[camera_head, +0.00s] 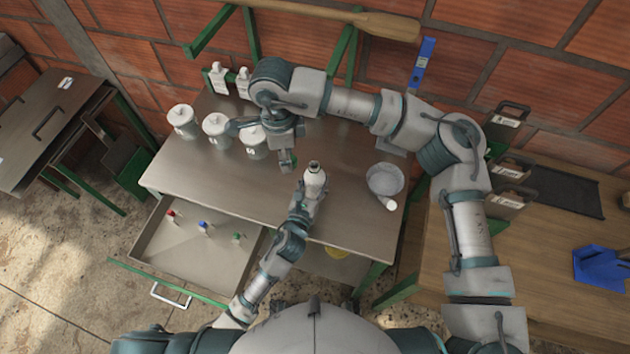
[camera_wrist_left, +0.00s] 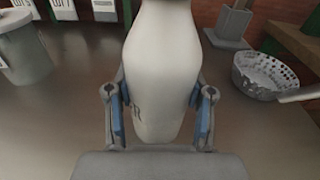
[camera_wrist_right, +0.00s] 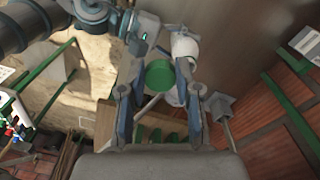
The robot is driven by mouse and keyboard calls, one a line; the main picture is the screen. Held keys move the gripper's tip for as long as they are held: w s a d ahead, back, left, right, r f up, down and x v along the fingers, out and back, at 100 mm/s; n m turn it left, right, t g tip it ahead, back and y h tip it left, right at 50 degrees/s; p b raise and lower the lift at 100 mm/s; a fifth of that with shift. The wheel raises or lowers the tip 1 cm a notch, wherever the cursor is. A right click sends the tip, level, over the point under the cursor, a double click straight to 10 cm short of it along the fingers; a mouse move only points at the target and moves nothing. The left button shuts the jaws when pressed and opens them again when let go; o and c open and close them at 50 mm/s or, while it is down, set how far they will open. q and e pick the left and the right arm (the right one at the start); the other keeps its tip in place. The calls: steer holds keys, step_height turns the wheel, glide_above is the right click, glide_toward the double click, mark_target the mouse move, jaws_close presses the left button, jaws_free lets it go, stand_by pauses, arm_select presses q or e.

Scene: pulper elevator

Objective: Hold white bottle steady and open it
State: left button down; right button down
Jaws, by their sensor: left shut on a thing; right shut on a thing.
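The white bottle (camera_head: 315,184) is in the middle of the metal table, roughly upright, with a dark top. My left gripper (camera_head: 303,203) is shut around its body; the left wrist view shows the bottle (camera_wrist_left: 162,65) between both fingers. My right gripper (camera_head: 288,161) is left of and behind the bottle top, apart from it. It is shut on a green cap (camera_wrist_right: 159,74), seen between its fingers in the right wrist view. The bottle (camera_wrist_right: 184,46) shows beside the cap there, separate from it. The bottle's base is hidden in the head view.
Several white lidded canisters (camera_head: 216,127) stand at the table's back left, with small white bottles (camera_head: 218,77) behind. A grey basket (camera_head: 385,179) and a white cylinder (camera_head: 387,203) are right of the bottle. An open drawer (camera_head: 187,262) at the front holds small coloured items.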

arm_select(q)
steer(key=shift+c, duration=2.1)
jaws_free()
steer(key=shift+f, duration=0.15)
